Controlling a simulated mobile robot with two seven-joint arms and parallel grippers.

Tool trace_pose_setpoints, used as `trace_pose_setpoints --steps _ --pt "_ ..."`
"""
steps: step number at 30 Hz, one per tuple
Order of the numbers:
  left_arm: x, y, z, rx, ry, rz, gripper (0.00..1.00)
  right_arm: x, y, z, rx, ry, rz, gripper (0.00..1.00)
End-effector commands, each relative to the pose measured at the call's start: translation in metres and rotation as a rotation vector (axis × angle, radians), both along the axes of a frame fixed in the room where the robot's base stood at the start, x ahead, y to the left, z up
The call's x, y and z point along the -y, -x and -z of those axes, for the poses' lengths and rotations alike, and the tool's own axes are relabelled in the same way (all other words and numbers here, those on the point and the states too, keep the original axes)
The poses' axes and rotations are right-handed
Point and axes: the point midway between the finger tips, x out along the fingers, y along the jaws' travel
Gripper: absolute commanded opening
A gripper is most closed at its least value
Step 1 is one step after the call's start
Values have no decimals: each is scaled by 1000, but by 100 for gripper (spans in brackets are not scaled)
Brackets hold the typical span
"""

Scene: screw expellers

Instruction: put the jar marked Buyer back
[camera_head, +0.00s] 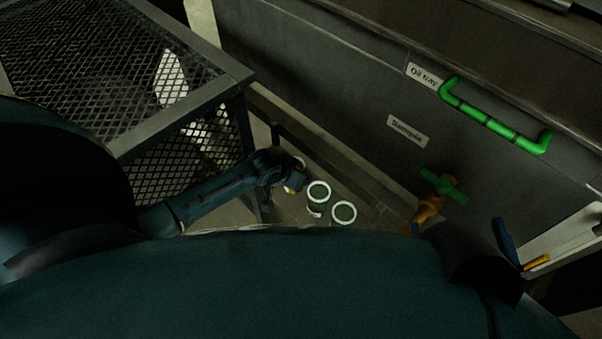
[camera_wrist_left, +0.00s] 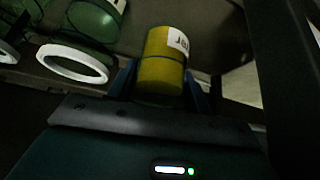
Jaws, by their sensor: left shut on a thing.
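My left gripper (camera_head: 291,182) is shut on a jar with yellow contents (camera_wrist_left: 161,72). In the left wrist view the jar sits between the two blue fingers. Its white label is partly turned away, so only a few letters show and I cannot read the whole word. In the head view the gripper mostly hides this jar. Two other jars with white rims, a nearer-left jar (camera_head: 318,192) and a right jar (camera_head: 343,214), stand just right of the gripper. A blue finger-like part of my right gripper (camera_head: 506,243) shows at the right; its opening is unclear.
A mesh-topped metal frame (camera_head: 150,125) stands left of my left arm. A grey machine wall carries an "Oil tray" label (camera_head: 422,75), a green handle (camera_head: 495,122) and a green-handled valve (camera_head: 440,190). The jars stand along a low ledge by the wall.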

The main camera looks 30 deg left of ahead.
Motion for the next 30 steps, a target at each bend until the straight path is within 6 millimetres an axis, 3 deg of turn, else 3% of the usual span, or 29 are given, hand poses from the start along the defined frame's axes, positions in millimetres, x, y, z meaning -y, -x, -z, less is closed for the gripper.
trace_pose_setpoints --steps 3,11,25,26,30 --pt "1 -4 1 4 1 -1 22 -2 0 2 30 -1 -9 100" --pt "6 -2 36 3 0 2 22 -13 1 6 149 -75 -60 100" --pt "7 -2 38 2 0 1 22 -14 1 0 143 -99 -65 100" --pt "7 -2 38 1 0 1 51 -14 1 0 142 -100 -65 100" --pt "7 -2 38 2 0 1 59 -14 1 0 141 -100 -65 100"
